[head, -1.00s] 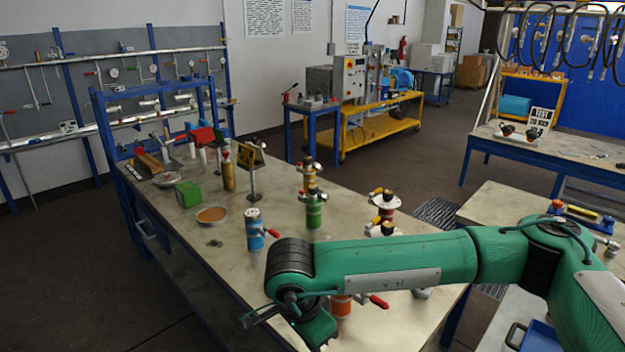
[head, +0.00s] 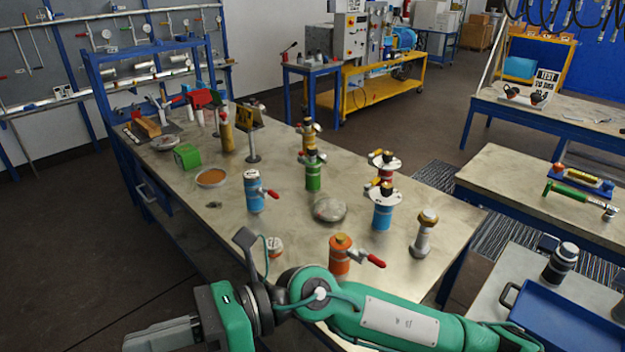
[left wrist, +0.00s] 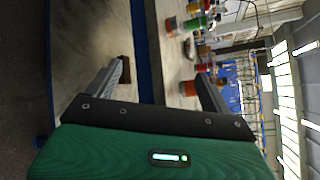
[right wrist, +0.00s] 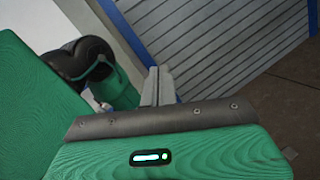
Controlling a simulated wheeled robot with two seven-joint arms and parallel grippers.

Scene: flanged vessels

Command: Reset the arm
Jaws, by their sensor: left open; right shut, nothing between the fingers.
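My right arm crosses the bottom of the head view from the right. Its gripper (head: 160,335) points left, low in front of the table's near edge. In the right wrist view its fingers (right wrist: 158,80) are together with nothing between them. My left gripper (left wrist: 162,80) shows only in the left wrist view, its fingers wide apart and empty. Beyond it there, the table and several vessels appear sideways. In the head view a blue vessel (head: 254,191), an orange vessel (head: 340,255), a green vessel (head: 313,172) and a flanged blue vessel (head: 383,213) stand upright on the table (head: 285,215).
A green box (head: 187,157), a dish of orange material (head: 211,177) and a grey bolt-like piece (head: 424,234) are on the table. A blue tray (head: 565,318) and dark cylinder (head: 560,262) sit at the right. Open floor (head: 80,245) lies left of the table.

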